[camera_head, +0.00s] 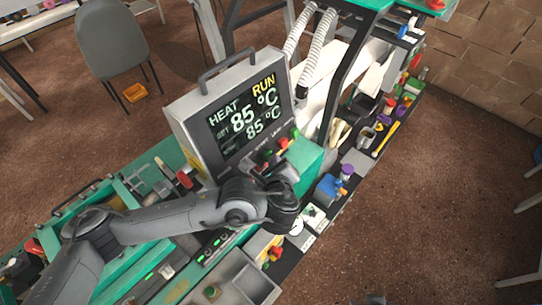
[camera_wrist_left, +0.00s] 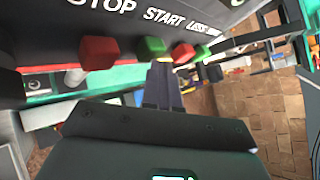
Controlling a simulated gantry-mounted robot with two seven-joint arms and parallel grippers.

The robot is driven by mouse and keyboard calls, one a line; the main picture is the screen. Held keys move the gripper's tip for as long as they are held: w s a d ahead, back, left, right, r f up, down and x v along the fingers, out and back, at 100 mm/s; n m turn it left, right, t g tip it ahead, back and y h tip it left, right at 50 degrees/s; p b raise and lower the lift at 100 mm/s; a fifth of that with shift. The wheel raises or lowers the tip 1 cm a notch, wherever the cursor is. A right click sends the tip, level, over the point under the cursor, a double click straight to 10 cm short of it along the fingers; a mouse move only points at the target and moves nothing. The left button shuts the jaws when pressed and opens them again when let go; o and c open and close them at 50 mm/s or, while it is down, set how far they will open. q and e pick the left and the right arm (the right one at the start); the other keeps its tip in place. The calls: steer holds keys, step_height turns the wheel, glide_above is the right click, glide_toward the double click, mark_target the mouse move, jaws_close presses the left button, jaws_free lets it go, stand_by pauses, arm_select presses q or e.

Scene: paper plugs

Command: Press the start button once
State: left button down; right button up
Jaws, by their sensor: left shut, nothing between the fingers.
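The grey control box (camera_head: 185,107) has a screen reading HEAT 85 °C and RUN, with a row of buttons along its lower front edge. In the left wrist view the green start button (camera_wrist_left: 151,48) sits under the word START, between the red stop button (camera_wrist_left: 97,52) and another red button (camera_wrist_left: 183,53). My left gripper (camera_wrist_left: 163,72) is shut and empty, its fingertips pointing towards the row close by the start button. I cannot tell whether they touch it. In the head view the left gripper (camera_head: 283,172) is just in front of the box, and the wrist hides part of it.
A green workbench carries a tool tray at left and several small coloured parts at right, including a blue piece (camera_head: 327,187) near my wrist. White corrugated hoses (camera_head: 313,45) and a black frame stand behind the box. A grey chair (camera_head: 112,40) stands on the floor at back left.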

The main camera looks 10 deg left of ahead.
arm_select(q)
steer(key=shift+s+d+r, duration=0.25)
steer(key=shift+s+d, duration=0.2)
steer(key=shift+d, duration=0.25)
steer(key=s+d, duration=0.1)
steer(key=d+p, duration=0.1)
steer(key=s+d+r, duration=0.1)
steer(key=d, duration=0.1)
steer(key=shift+s+r, duration=0.1)
steer(key=shift+s, duration=0.25)
stand_by(0.5)
stand_by(0.3)
